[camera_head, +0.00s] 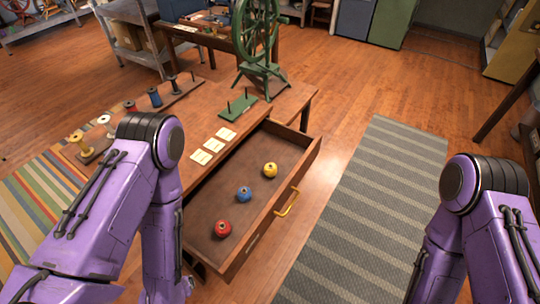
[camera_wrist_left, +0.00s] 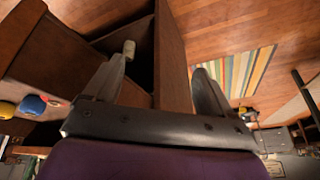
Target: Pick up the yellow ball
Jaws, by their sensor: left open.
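The yellow ball (camera_head: 270,169) lies in the open wooden drawer (camera_head: 245,262), towards its far end. A blue ball (camera_head: 244,194) lies in the middle of the drawer and a red ball (camera_head: 222,228) lies nearest me. My left arm comes down left of the drawer in the head view, with its gripper hidden there. In the left wrist view my left gripper (camera_wrist_left: 165,72) is open, with nothing between its fingertips. A yellow rounded shape and a blue one show at that view's left edge, apart from the fingers; I cannot tell surely whether they are the balls. My right gripper is out of view.
The wooden table (camera_head: 200,108) above the drawer holds spools, paper cards and a green spinning wheel (camera_head: 258,45). The drawer has a yellow handle (camera_head: 287,202) on its front. A grey striped rug (camera_head: 365,210) lies on clear floor to the right.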

